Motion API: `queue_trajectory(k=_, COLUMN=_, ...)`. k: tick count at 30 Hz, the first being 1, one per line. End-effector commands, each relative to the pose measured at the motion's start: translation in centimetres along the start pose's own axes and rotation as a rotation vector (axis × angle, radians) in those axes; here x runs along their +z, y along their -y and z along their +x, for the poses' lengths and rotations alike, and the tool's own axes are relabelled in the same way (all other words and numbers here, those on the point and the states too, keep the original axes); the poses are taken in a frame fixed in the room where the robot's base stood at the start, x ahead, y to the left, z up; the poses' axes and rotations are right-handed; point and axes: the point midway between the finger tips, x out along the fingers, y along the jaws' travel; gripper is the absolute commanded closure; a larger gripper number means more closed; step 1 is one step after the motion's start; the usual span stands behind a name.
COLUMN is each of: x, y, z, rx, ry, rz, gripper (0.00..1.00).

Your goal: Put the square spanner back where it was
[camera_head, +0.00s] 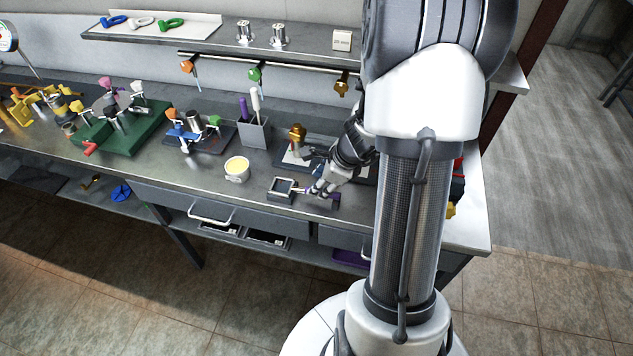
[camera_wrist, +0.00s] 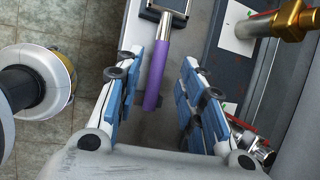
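The square spanner has a dark square head (camera_head: 283,189), a metal shank and a purple handle. It lies near the front edge of the steel bench in the head view. In the wrist view its purple handle (camera_wrist: 155,78) points down between the blue-padded fingers, with the head cut off at the top edge. My gripper (camera_wrist: 160,68) is open, with one finger on each side of the handle and a gap visible on both sides. In the head view my gripper (camera_head: 320,186) is low over the handle end and partly hides it.
A tub with yellow contents (camera_head: 237,170) stands left of the spanner. A grey holder (camera_head: 254,133) with upright handled tools is behind it. A brass-topped fitting (camera_head: 297,134) stands on a dark mat near my wrist. A rail (camera_head: 220,64) with hanging coloured pieces runs under the shelf.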

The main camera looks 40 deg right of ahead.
Motion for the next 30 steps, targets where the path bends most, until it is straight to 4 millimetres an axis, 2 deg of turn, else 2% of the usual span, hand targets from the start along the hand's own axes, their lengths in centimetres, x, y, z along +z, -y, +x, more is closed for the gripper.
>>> queue_trajectory(k=1, x=0.2, y=0.2, z=-1.8, rx=-0.002, ry=0.0, rz=0.001, gripper=0.64)
queue_trajectory(k=3, x=0.2, y=0.1, z=-3.3, rx=-0.002, ry=0.0, rz=0.001, gripper=0.64)
queue_trajectory(k=10, x=0.1, y=0.1, z=-6.7, rx=-0.001, ry=0.0, rz=0.0, gripper=0.64)
queue_trajectory(k=15, x=0.0, y=0.0, z=-7.3, rx=0.001, ry=0.0, rz=0.001, gripper=0.64)
queue_trajectory(k=30, x=0.0, y=0.0, z=-7.3, rx=0.001, ry=0.0, rz=0.0, gripper=0.64)
